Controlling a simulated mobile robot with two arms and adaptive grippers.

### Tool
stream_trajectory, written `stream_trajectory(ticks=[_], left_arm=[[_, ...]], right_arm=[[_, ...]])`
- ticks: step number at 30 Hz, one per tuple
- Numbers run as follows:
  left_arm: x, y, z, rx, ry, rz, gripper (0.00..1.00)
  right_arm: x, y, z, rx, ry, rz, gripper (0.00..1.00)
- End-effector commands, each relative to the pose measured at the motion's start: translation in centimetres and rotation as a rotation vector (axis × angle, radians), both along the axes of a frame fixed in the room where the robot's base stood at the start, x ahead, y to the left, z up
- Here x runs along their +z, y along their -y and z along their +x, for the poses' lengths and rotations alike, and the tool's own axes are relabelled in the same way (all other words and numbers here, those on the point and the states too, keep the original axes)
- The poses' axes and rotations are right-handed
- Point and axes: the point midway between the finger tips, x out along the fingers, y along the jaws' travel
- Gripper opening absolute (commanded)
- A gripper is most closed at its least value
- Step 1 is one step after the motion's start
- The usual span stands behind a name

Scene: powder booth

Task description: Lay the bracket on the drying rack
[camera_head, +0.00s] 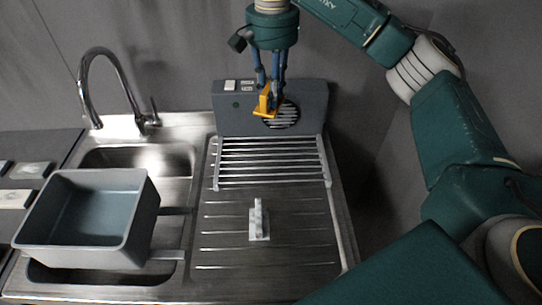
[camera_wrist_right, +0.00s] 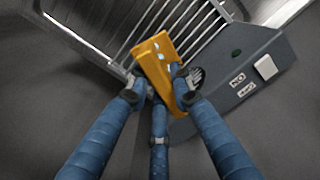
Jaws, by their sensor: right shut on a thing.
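The bracket (camera_head: 264,103) is a small yellow-orange angled piece. It also shows large in the right wrist view (camera_wrist_right: 158,62). My right gripper (camera_head: 271,92) has blue fingers and is shut on the bracket, holding it in front of the grey panel box, above the back of the rack. The fingers show around the bracket's near end in the right wrist view (camera_wrist_right: 158,88). The drying rack (camera_head: 268,163) is a set of metal bars on the drainboard, with nothing on it. It also shows at the top of the wrist view (camera_wrist_right: 135,22). My left gripper is not in view.
A grey box with a round vent and a white switch (camera_head: 231,86) stands behind the rack. A small pale fixture (camera_head: 259,222) stands on the drainboard in front of the rack. A grey basin (camera_head: 131,251) sits over the sink, beside a tall faucet (camera_head: 89,75).

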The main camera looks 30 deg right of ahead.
Motion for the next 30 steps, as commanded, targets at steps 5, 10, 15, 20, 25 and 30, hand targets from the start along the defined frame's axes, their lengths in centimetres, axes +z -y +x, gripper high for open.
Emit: stream_trajectory(ticks=[5,10,15,20,25,30], left_arm=[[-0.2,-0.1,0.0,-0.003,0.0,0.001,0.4],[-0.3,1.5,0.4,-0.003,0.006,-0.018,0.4],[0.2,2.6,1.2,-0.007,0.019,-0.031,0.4],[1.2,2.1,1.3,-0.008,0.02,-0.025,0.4],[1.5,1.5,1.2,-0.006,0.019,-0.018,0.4],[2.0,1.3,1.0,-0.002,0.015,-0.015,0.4]], right_arm=[[-2.5,0.2,0.1,-0.018,-0.01,0.005,0.0],[-6.9,0.1,0.0,-0.014,-0.01,0.006,0.0],[-11.2,0.2,0.0,-0.016,-0.01,0.005,0.0],[-14.2,0.3,0.1,-0.017,-0.006,0.002,0.0],[-15.8,0.3,0.2,-0.017,-0.003,0.003,0.0],[-17.4,0.3,0.1,-0.017,-0.005,0.003,0.0]])
